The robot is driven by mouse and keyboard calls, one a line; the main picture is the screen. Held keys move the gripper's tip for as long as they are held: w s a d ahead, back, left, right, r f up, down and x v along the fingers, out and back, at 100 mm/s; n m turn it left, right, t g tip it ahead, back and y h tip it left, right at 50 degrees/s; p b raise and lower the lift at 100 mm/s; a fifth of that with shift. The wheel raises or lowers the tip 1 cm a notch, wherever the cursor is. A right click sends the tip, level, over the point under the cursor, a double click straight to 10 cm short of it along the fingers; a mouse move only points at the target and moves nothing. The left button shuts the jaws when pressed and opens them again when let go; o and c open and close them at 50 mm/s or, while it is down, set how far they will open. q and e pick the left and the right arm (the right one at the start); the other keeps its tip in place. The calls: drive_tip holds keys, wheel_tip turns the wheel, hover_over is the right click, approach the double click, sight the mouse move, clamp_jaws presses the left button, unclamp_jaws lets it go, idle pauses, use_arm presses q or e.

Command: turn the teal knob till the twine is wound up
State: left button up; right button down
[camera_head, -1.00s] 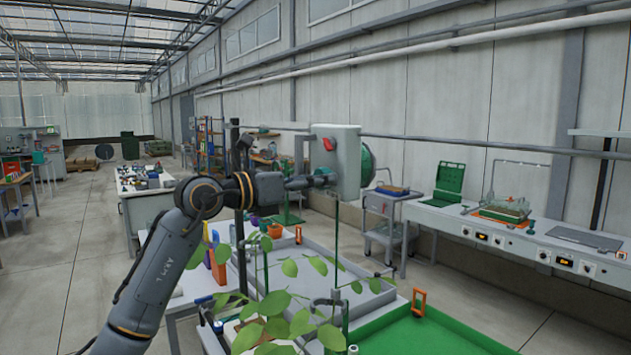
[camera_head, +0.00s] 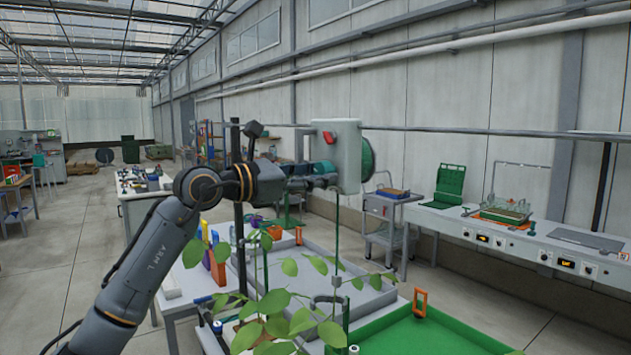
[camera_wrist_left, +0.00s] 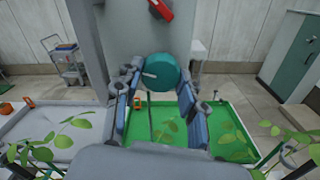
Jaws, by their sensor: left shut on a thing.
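The teal knob (camera_wrist_left: 161,72) is on the front of a grey-white box (camera_wrist_left: 134,30). In the head view, a teal part (camera_head: 322,166) shows just above my left gripper (camera_head: 326,181), against the box (camera_head: 347,150). In the wrist view, the fingers of my left gripper (camera_wrist_left: 158,92) lie on both sides of the knob, shut on it. A pale mark shows on the knob's left side. A thin dark line (camera_wrist_left: 150,112) hangs below the knob, perhaps the twine; its lower end is unclear. My right gripper is out of view.
A red switch (camera_head: 328,140) sits above the knob, and a green disc (camera_head: 368,160) is at the box's far side. Leafy plants (camera_head: 275,325) stand below the arm. A grey tray (camera_head: 378,300) and a green tray (camera_head: 470,345) lie beneath.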

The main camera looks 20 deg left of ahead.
use_arm(q)
drive_tip(key=m+b, duration=0.1)
drive_tip(key=m, duration=0.2)
drive_tip(key=shift+m, duration=0.4)
drive_tip(key=m, duration=0.3)
drive_tip(key=shift+m+b, duration=0.3)
drive_tip(key=shift+b, duration=0.1)
drive_tip(key=shift+c, duration=0.2)
drive_tip(key=m, duration=0.3)
drive_tip(key=shift+m, duration=0.3)
drive_tip(key=shift+m+b, duration=0.4)
drive_tip(key=shift+m, duration=1.4)
drive_tip(key=shift+o, duration=0.2)
drive_tip(key=o, duration=1.1)
drive_tip(key=shift+o, duration=0.2)
drive_tip(key=shift+a+r, duration=0.1)
drive_tip(key=v, duration=1.2)
